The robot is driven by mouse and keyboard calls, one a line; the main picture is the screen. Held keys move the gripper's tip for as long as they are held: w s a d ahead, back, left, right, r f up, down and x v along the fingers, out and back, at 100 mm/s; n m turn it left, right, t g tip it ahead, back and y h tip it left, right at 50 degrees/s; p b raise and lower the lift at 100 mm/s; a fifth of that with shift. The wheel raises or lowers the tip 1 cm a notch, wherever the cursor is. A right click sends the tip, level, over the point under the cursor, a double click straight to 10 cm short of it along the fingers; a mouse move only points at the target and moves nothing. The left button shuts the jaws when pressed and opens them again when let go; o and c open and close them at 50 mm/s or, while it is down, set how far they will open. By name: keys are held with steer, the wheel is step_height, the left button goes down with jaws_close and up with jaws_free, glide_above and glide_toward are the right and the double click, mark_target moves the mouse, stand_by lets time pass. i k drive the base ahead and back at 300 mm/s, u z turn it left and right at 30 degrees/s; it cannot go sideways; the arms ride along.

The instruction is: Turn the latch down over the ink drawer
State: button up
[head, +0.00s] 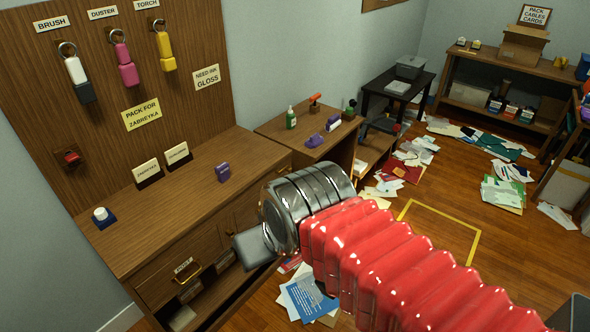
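A wooden desk (160,232) stands at the left in the head view. Its front has a drawer (160,290) with a brass handle (187,273) and a small label too small to read surely. I cannot pick out a latch or tell which drawer holds ink. My red ribbed arm comes in from the lower right and ends in a metal cuff. My gripper (252,248) shows as a dark grey block beyond the cuff, in front of the desk's right part. Its fingers cannot be told apart, and my arm hides part of the desk front.
A pegboard (130,50) with hanging brush, duster and torch rises behind the desk. A purple block (222,172) and card holders stand on the desk top. A side cabinet (300,128) adjoins it. Papers (308,296) litter the floor beside a yellow floor outline (440,216).

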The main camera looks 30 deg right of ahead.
mark_target(288, 168)
steer(key=i, duration=0.9)
steer(key=u, duration=0.05)
